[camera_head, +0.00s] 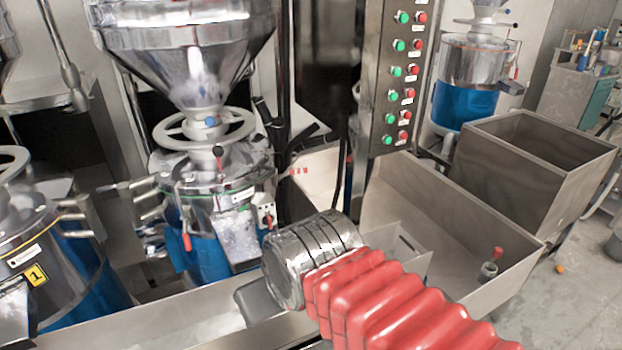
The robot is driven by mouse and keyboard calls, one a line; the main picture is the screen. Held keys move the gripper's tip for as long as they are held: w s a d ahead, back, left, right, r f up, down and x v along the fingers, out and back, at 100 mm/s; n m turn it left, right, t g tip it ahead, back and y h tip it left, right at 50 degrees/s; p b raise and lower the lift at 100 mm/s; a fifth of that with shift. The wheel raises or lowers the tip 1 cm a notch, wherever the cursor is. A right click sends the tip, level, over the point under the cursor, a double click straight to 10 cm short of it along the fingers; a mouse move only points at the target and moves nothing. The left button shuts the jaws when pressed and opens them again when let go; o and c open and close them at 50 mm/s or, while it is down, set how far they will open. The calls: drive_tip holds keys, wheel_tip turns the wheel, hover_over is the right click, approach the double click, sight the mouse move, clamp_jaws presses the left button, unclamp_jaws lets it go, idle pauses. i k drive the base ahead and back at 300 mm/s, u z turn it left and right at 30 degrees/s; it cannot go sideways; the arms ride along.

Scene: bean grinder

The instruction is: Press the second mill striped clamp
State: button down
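The mill with the large steel hopper (190,50) stands left of centre, next to the mill marked 1 (37,274). Its body has a blue lower part (210,262) and a spoked handwheel (205,128) above. A small red-handled clamp (187,241) hangs at its front left. I cannot make out stripes on either. My gripper's fingers do not show. A red ribbed sleeve (385,300) and a banded steel cylinder (312,258) fill the lower middle, right of the mill; I cannot tell whether they are mine.
A steel panel with green and red buttons (400,75) stands right of the mill. Open steel bins (535,165) and a trough (450,215) lie to the right. A third blue mill (465,100) stands at the back right. A steel ledge (150,325) crosses the front.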

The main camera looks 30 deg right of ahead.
sight(301, 170)
drive_tip(key=z, duration=0.05)
drive_tip(key=k, duration=0.15)
drive_tip(key=z, duration=0.7)
drive_tip(key=i, duration=1)
drive_tip(key=u, duration=0.05)
drive_tip(key=k, duration=0.5)
drive_tip(key=z, duration=0.4)
